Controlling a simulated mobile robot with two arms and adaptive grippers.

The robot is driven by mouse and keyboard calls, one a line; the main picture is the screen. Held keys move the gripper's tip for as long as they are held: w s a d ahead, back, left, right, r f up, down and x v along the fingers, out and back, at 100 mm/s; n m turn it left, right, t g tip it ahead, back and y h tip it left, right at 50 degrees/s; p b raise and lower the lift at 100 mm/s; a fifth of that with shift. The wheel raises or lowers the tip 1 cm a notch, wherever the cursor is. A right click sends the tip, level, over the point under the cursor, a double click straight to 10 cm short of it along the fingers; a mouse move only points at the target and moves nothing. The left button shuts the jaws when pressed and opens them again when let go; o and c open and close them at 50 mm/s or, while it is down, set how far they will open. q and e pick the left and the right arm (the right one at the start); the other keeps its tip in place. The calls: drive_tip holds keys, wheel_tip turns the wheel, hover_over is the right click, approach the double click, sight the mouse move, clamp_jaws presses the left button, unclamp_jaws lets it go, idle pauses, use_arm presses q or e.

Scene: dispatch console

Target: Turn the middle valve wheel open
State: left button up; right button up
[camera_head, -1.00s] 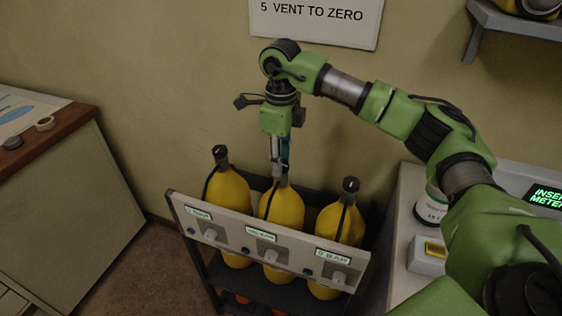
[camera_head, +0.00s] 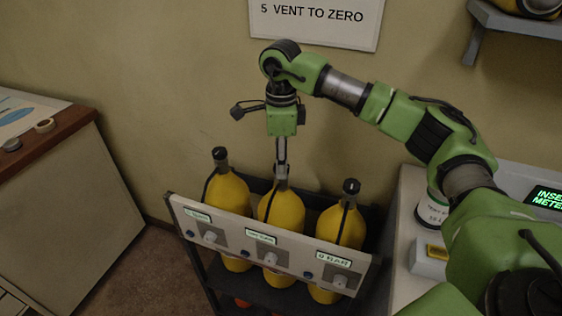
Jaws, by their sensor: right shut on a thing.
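Three yellow cylinders stand side by side in a dark rack behind a pale front panel (camera_head: 245,237). The middle cylinder (camera_head: 281,208) has its top valve wheel mostly hidden by my right gripper (camera_head: 281,178). My right gripper points straight down and is shut on the middle valve wheel. The left cylinder (camera_head: 227,192) and right cylinder (camera_head: 341,222) show dark valve tops, with the left valve (camera_head: 220,158) and right valve (camera_head: 351,188) free. My left gripper is not in view.
A counter with a green-lit display (camera_head: 545,196) and a small container (camera_head: 433,208) stands at the right, under my right arm. A wooden-topped cabinet (camera_head: 60,128) stands at the left. A sign (camera_head: 315,18) and shelf (camera_head: 500,20) are on the wall.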

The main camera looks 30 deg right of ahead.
drive_tip(key=o, duration=1.1)
wheel_tip(320, 180, up, 12)
